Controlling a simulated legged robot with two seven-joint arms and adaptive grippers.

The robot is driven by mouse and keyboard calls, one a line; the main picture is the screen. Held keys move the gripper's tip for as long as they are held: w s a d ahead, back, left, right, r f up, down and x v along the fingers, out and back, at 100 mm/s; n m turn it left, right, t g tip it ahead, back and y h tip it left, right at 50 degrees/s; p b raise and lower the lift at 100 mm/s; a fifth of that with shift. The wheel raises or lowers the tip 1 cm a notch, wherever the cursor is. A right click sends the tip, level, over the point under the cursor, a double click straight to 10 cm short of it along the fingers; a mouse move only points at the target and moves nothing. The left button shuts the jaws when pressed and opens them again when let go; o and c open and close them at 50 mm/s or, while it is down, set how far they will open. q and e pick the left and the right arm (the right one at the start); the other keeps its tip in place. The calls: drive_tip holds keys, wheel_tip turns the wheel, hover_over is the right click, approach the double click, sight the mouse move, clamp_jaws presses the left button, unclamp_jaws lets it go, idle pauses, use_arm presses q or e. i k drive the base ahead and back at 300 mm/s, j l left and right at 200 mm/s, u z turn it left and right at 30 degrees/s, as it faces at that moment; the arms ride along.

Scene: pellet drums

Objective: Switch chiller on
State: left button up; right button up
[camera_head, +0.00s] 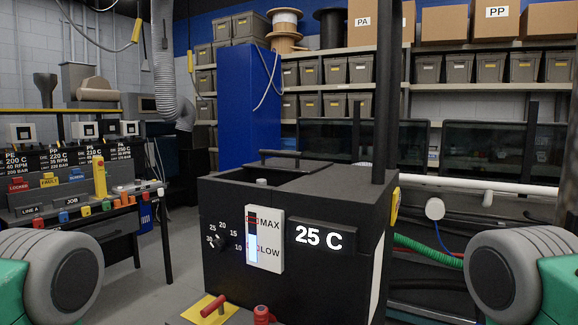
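The chiller (290,235) is a black box standing upright in the middle of the view. Its front has a display (319,236) reading 25 C, a dial (219,241) with numbers around it, and a white level gauge (264,239) marked MAX and LOW. Low in front is a yellow plate with a red handle (212,306), cut by the bottom edge of the view. A red knob (262,315) shows beside it, also cut off. I cannot tell which of these is the chiller's switch. Neither of my grippers is in view; only parts of my arms show at both sides.
A control desk (75,195) with several coloured buttons stands at the left. Shelves (455,85) with grey bins and boxes fill the back. A blue cabinet (246,100) stands behind the chiller. A green hose (428,251) runs at its right. Bare floor (150,285) shows at the left.

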sight(219, 302)
drive_tip(key=i+j+z, duration=0.35)
drive_tip(key=j, duration=0.35)
drive_tip(key=i+j+z, duration=0.15)
drive_tip(key=j+z, duration=0.2)
drive_tip(key=j, duration=0.35)
drive_tip(key=i+j+z, duration=0.1)
drive_tip(key=j+z, duration=0.25)
drive_tip(key=j, duration=0.45)
drive_tip(key=j+z, duration=0.35)
drive_tip(key=j, duration=0.5)
drive_tip(key=j+z, duration=0.25)
drive_tip(key=j, duration=0.3)
drive_tip(key=j+z, duration=0.25)
drive_tip(key=j, duration=0.25)
drive_tip(key=k+j+z, duration=0.25)
drive_tip(key=j, duration=0.25)
drive_tip(key=j+z, duration=0.3)
drive_tip(key=j, duration=0.2)
drive_tip(key=i+j+z, duration=0.2)
drive_tip(key=j+z, duration=0.15)
drive_tip(key=j, duration=0.35)
drive_tip(key=i+j+z, duration=0.1)
drive_tip(key=j+z, duration=0.25)
drive_tip(key=j, duration=0.4)
drive_tip(key=j+z, duration=0.35)
drive_tip(key=j, duration=0.4)
